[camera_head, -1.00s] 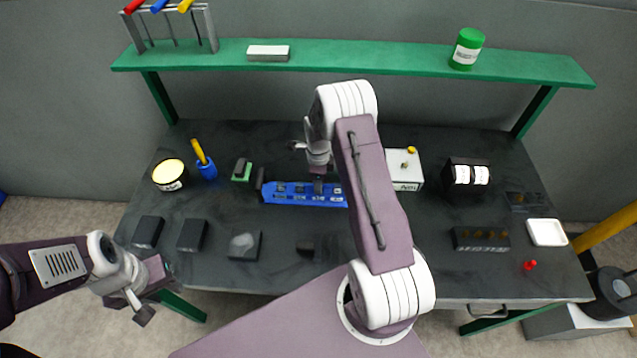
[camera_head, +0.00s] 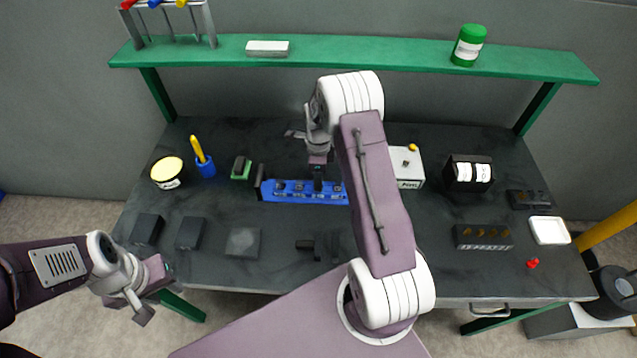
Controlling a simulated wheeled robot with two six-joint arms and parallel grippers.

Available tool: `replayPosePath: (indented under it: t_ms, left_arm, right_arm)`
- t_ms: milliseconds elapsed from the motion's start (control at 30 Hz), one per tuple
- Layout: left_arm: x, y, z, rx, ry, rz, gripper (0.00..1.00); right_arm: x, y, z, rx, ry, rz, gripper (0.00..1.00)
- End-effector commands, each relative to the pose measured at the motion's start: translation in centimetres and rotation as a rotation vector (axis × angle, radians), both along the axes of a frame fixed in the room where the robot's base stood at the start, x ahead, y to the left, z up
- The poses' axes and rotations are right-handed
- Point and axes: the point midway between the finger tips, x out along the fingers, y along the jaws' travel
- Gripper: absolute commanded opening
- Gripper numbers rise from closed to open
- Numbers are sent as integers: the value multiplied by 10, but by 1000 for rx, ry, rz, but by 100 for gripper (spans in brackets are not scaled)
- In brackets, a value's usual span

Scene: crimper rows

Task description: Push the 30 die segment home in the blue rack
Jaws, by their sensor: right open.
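The blue rack (camera_head: 305,198) lies on the dark bench in the middle, with several small segments along its top. The labels are too small to read, so I cannot tell which segment is the 30. My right gripper (camera_head: 319,178) is above the right half of the rack, pointing down near a dark segment there. My arm hides the rack's right end, and I cannot tell whether the fingertips touch the segment. My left gripper (camera_head: 142,308) hangs off the bench's front left edge, away from the rack; its jaw gap is unclear.
Dark blocks (camera_head: 190,233) lie along the front left of the bench. A green-and-black piece (camera_head: 241,168) and a blue cup with a yellow tool (camera_head: 204,165) stand left of the rack. A white box (camera_head: 407,167) stands behind my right arm.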

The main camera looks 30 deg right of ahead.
Motion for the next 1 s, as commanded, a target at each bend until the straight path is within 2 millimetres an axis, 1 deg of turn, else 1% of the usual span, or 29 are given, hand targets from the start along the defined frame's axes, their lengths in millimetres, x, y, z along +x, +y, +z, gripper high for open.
replayPosePath:
  t_ms: [33, 100, 200, 300, 433, 1000]
  left_arm:
    - [0, 0, -5, 0, 0, 0, 36]
    - [0, 0, -7, 0, 0, 0, 36]
    - [0, 0, -9, 0, 0, 0, 36]
    - [0, 0, -10, 0, 0, 0, 36]
    - [0, 0, -10, 0, 0, 0, 36]
    - [0, 0, -10, 0, 0, 0, 36]
  right_arm:
    - [1, 0, 10, -1, -6, 0, 45]
    - [1, 0, 25, -1, -5, 0, 45]
    - [1, 0, 42, -1, -3, 0, 45]
    - [0, 0, 52, -1, -1, 0, 45]
    - [0, 0, 56, 0, 0, 0, 45]
    - [0, 0, 55, 0, 0, 0, 45]
